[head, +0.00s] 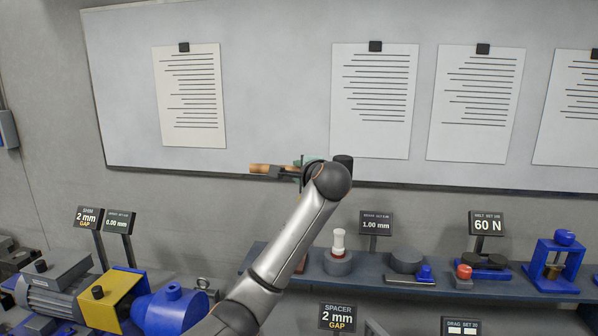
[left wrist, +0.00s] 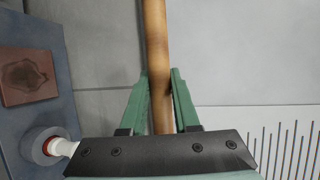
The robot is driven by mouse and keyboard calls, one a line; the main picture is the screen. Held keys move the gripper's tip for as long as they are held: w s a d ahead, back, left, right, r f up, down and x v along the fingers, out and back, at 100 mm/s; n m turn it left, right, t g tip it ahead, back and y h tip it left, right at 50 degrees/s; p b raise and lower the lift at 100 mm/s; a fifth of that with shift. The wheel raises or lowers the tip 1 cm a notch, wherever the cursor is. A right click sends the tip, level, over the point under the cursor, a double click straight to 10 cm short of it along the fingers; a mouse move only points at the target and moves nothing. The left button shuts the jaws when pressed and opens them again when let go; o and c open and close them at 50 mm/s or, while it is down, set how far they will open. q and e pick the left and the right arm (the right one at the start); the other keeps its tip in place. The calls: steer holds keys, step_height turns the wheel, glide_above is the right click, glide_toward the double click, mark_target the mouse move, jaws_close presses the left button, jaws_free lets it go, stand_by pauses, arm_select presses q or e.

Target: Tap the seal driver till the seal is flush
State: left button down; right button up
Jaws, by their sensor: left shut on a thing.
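My left gripper (head: 301,170) is raised in front of the wall, above the blue shelf. It is shut on a wooden handle (head: 268,169), which also runs up between the green fingers in the left wrist view (left wrist: 156,40). A dark cylinder (head: 343,161) shows beside my wrist and may be the tool's head. The white seal driver (head: 338,240) stands upright in a grey round housing (head: 338,263) on the shelf, below and apart from the gripper. In the left wrist view the driver (left wrist: 64,147) is at lower left, with a reddish ring at its base. The seal's seating is too small to tell.
A display (head: 376,223) reading 1.00 mm stands behind the shelf (head: 350,285). Right of the housing are a grey cylinder (head: 407,261), a red-capped part (head: 464,271) and a blue press (head: 556,262). A yellow and blue motor-pump set (head: 110,299) is at lower left.

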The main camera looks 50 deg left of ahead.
arm_select(q)
steer(key=shift+s, duration=0.1)
steer(key=shift+d+f, duration=0.1)
steer(key=shift+f, duration=0.15)
step_height(320, 180, down, 4)
steer(key=shift+f+b, duration=0.2)
steer(key=shift+b, duration=1.05)
steer(key=shift+p, duration=0.4)
